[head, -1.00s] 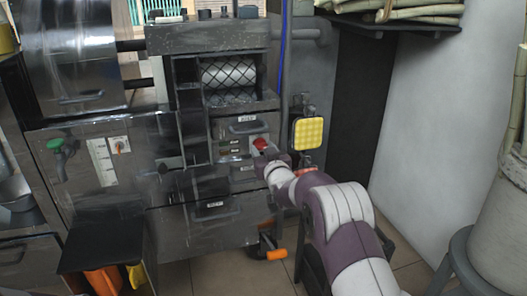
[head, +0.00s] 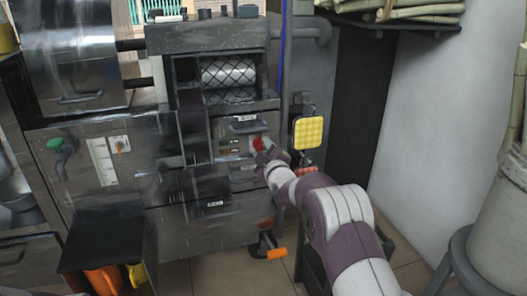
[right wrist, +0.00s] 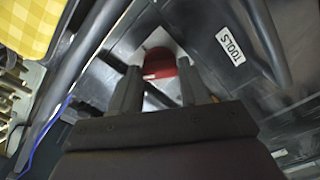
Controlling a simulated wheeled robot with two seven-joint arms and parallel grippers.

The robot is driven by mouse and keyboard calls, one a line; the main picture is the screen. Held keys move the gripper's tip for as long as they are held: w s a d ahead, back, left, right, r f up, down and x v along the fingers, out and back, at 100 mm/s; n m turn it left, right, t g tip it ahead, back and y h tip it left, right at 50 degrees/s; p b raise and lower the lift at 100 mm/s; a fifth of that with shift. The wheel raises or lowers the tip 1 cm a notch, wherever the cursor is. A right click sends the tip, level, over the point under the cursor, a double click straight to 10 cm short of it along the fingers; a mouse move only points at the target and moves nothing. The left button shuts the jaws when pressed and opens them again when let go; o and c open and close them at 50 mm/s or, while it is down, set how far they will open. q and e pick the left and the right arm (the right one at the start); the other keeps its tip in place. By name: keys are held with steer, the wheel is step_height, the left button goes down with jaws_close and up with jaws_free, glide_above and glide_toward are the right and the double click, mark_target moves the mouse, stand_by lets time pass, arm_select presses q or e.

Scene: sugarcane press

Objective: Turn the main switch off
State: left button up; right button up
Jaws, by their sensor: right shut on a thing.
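The main switch is a red knob (head: 259,143) on the front panel of the dark metal press (head: 225,235). In the right wrist view the red knob (right wrist: 159,65) sits on a pale plate between my fingertips. My right gripper (head: 265,153) reaches the panel from the lower right. Its two fingers (right wrist: 160,88) are shut on the knob, one on each side. The gripper partly covers the knob in the head view, and its exact turn angle cannot be read. My left gripper is not in view.
A yellow pad (head: 308,131) hangs just right of the panel. Behind a wire guard is a roller (head: 228,75). An orange-handled crank (head: 276,253) sticks out low at the front. A drawer label reads TOOLS (right wrist: 230,45). A stool (head: 460,250) stands at the right.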

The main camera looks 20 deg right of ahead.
steer(key=n+b, duration=0.1)
steer(key=n, duration=0.5)
steer(key=shift+f+n, duration=0.15)
steer(key=shift+n, duration=0.25)
stand_by(0.4)
steer(key=o, duration=1.1)
steer(key=shift+c, duration=0.2)
steer(key=shift+s, duration=0.1)
